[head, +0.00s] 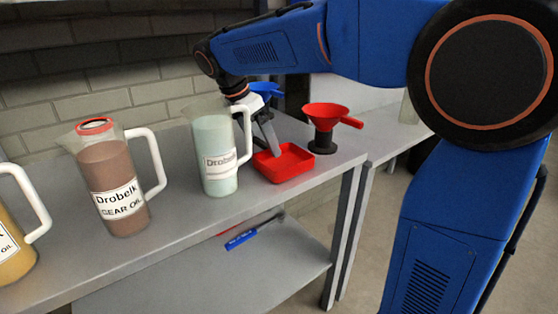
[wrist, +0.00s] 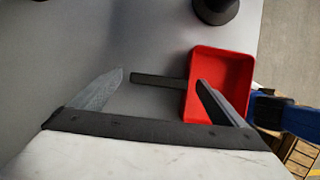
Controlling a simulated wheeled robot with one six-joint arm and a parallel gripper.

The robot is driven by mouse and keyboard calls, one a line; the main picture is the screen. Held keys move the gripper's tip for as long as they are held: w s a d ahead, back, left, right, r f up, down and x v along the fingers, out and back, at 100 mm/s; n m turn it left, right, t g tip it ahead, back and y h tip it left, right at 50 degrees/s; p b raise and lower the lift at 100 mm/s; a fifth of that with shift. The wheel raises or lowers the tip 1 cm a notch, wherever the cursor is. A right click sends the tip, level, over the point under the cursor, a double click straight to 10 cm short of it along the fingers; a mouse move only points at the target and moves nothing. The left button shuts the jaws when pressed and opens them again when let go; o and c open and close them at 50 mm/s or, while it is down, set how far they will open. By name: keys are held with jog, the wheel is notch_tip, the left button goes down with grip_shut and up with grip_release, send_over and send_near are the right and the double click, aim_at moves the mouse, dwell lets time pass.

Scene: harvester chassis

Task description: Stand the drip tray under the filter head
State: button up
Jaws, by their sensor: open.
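The drip tray is a shallow red square tray (head: 298,168) on the grey bench top, right of the pale-green jug. In the wrist view the tray (wrist: 232,68) lies at right, with a dark bar-like handle (wrist: 150,79) pointing left from its side. My gripper (wrist: 161,78) is open and empty, its fingertips apart with the handle showing between them in the picture. The right finger overlaps the tray's near part; I cannot tell if it touches. I see no filter head.
A pale-green jug (head: 213,165) stands close left of my gripper, with a brown gear oil jug (head: 110,190) and a yellow one (head: 14,235) further left. A red funnel (head: 326,117) on a dark base stands behind the tray; a blue funnel (head: 265,88) is behind my gripper.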

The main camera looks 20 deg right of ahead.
jog(key=shift+c, duration=0.3)
jog(key=c, duration=1.2)
jog(key=shift+r, duration=0.1)
